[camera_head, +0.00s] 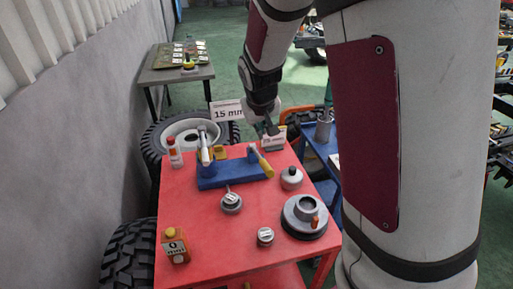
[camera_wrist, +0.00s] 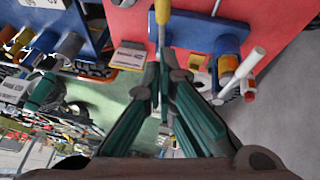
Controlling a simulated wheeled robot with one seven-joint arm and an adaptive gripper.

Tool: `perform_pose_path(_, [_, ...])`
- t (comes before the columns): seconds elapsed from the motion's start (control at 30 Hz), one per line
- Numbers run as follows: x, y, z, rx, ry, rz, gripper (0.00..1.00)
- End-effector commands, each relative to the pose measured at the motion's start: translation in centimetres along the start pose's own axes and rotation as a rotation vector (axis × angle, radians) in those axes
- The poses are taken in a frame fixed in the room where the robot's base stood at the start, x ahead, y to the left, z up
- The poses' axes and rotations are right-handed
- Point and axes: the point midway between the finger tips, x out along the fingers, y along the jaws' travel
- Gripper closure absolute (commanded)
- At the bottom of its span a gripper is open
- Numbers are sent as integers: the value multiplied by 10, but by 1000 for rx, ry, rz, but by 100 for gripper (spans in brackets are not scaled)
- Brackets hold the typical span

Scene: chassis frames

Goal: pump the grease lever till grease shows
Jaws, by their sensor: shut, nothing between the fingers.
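A blue stand (camera_head: 243,176) sits on the red table, and it also shows in the wrist view (camera_wrist: 195,32). A lever with a yellow grip (camera_head: 266,168) leans from its right end; the yellow grip appears at top centre in the wrist view (camera_wrist: 162,10). A pale tube (camera_head: 204,150) rises from the stand's left post. My gripper (camera_head: 272,130) is shut and empty beyond the stand's right end. In the wrist view its fingertips (camera_wrist: 164,60) meet just below the lever; I cannot tell whether they touch it. No grease is discernible.
The red table (camera_head: 205,258) also holds an orange-brown bottle (camera_head: 174,247), a red-capped bottle (camera_head: 174,154), a round grey part (camera_head: 303,218) and small metal fittings. A "15 mm" sign (camera_head: 227,111) stands behind. A blue cart (camera_head: 320,147) adjoins at right.

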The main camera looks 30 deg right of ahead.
Motion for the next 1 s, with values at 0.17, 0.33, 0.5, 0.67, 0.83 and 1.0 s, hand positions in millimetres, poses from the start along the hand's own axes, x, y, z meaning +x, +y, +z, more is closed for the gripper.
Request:
perform_pose_path(0.17, [1,0,0,0,1,2,100])
perform_pose_path(0.33, [1,0,0,0,0,1,100])
perform_pose_path(0.5, [12,0,0,2,-2,2,100])
perform_pose_path(0.67, [39,1,0,3,-4,4,100])
perform_pose_path(0.83, [73,2,0,2,-3,3,100])
perform_pose_path(1.0, [104,1,1,3,-4,2,100])
